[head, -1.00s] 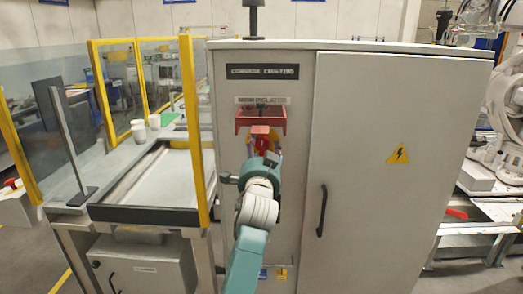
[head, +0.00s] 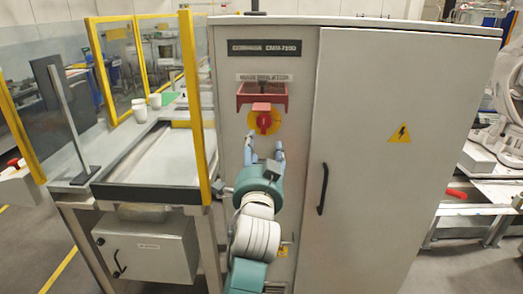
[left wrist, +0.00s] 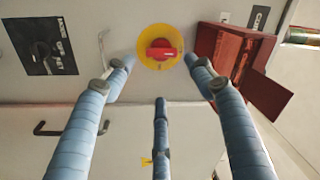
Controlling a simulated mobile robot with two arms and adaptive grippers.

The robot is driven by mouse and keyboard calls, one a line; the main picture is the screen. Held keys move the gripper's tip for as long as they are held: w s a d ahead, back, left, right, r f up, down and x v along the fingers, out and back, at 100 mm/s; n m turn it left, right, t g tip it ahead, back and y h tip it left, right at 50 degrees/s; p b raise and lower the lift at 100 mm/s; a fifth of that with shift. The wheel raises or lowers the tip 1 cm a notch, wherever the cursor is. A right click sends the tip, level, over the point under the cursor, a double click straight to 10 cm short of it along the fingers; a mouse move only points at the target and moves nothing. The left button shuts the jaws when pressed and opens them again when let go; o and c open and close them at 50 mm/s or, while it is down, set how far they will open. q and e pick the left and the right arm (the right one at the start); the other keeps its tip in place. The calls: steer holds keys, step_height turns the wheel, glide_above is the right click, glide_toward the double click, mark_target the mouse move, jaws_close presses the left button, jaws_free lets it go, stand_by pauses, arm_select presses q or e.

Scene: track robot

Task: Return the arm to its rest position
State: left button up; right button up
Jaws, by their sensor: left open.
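My left gripper (head: 264,150) is open and empty in front of the grey cabinet (head: 352,235), just below a red rotary switch (head: 262,108) on a yellow disc. A red guard (head: 262,95) is above the switch. In the left wrist view, the gripper's blue fingers (left wrist: 160,90) are spread apart, with the red switch (left wrist: 160,50) and its yellow disc beyond their tips, not touched. The red guard (left wrist: 225,55) sits beside the switch there. My right gripper is not in view.
The cabinet door with its black handle (head: 323,188) is closed to the right of the arm. On the left stands a work table (head: 150,201) with a yellow-framed fence post (head: 192,110) close to the arm. White cups (head: 139,112) stand on the table. Another machine is at the far right.

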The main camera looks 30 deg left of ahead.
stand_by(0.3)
